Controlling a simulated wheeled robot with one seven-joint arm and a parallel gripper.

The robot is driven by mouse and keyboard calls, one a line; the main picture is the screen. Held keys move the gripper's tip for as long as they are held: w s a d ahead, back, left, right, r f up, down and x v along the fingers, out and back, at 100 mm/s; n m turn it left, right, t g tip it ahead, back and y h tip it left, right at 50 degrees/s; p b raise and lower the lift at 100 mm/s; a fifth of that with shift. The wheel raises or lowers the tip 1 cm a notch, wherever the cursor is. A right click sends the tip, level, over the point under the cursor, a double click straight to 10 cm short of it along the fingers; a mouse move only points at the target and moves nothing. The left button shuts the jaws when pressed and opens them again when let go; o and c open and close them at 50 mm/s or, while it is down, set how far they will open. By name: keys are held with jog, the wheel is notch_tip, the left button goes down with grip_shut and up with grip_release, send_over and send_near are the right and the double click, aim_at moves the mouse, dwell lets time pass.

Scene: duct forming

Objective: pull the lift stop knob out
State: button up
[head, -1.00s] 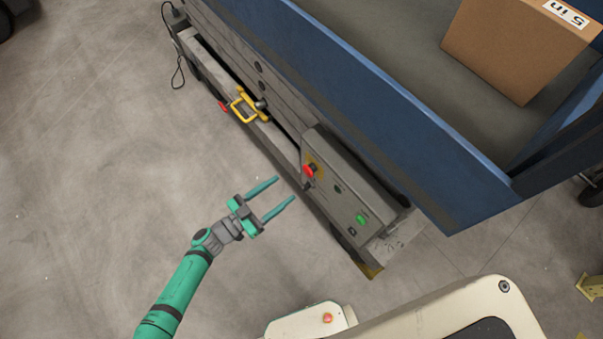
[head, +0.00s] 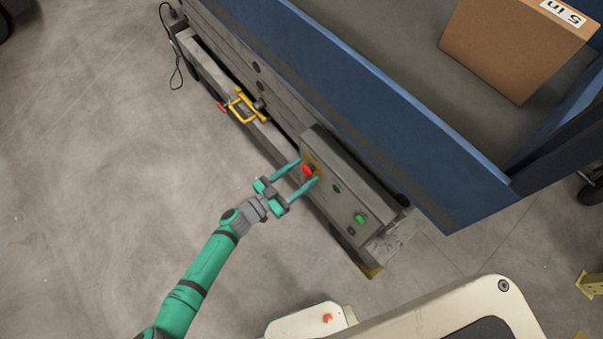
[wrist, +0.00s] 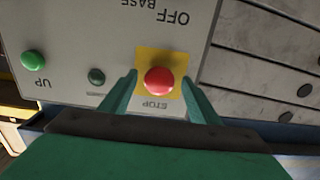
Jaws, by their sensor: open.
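The lift stop knob (head: 308,170) is a red mushroom button on a yellow plate, on the upper left part of the grey control box (head: 350,187). In the wrist view the red knob (wrist: 159,81) sits between the two fingers, with the word STOP upside down below it. My green gripper (head: 306,174) is open, with one finger on each side of the knob. The wrist view shows gaps between both fingers and the knob (wrist: 160,88). Whether the fingertips touch the panel I cannot tell.
A green UP button (wrist: 33,60) and a small dark button (wrist: 96,76) share the panel. A yellow handle (head: 243,108) is on the lift's side. The blue lift platform (head: 400,130) carries a cardboard box (head: 510,50). Open floor (head: 90,200) lies left.

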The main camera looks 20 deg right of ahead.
grip_shut()
jog(key=shift+s+a, duration=0.25)
jog(key=shift+a, duration=0.45)
grip_release()
jog(key=shift+a, duration=0.15)
jog(key=v, duration=1)
jog(key=shift+s+a, duration=0.2)
jog(key=shift+a, duration=0.1)
jog(key=shift+a, duration=0.1)
